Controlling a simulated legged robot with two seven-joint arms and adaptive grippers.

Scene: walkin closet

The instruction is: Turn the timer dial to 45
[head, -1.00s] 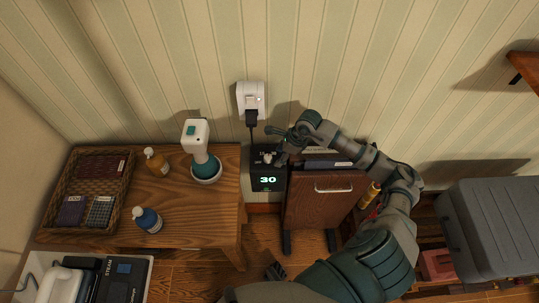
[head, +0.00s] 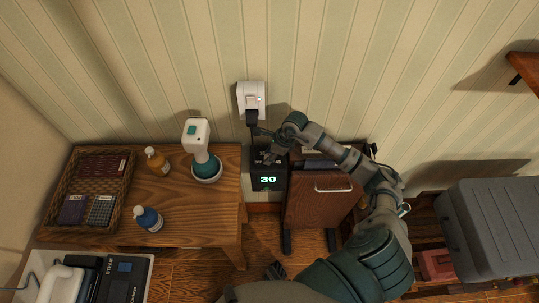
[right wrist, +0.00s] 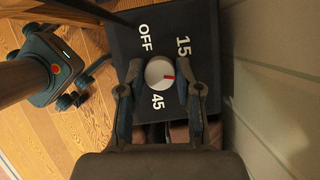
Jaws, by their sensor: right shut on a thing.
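The timer (head: 269,180) is a black box below the wall outlet, and its lit display reads 30. In the right wrist view its black face (right wrist: 170,30) carries the labels OFF, 15 and 45; part of the face is hidden behind my fingers. The round white dial (right wrist: 157,71) has a red mark pointing right, towards my right-hand finger and away from 45. My right gripper (right wrist: 160,76) is shut on the dial, one finger on each side. In the head view my right gripper (head: 268,150) covers the dial. My left gripper is not in view.
A white outlet (head: 251,97) with a black plug is above the timer. A wooden table (head: 185,220) at left holds a basket, two bottles and a white-and-teal device. A grey case (head: 490,230) is farther right.

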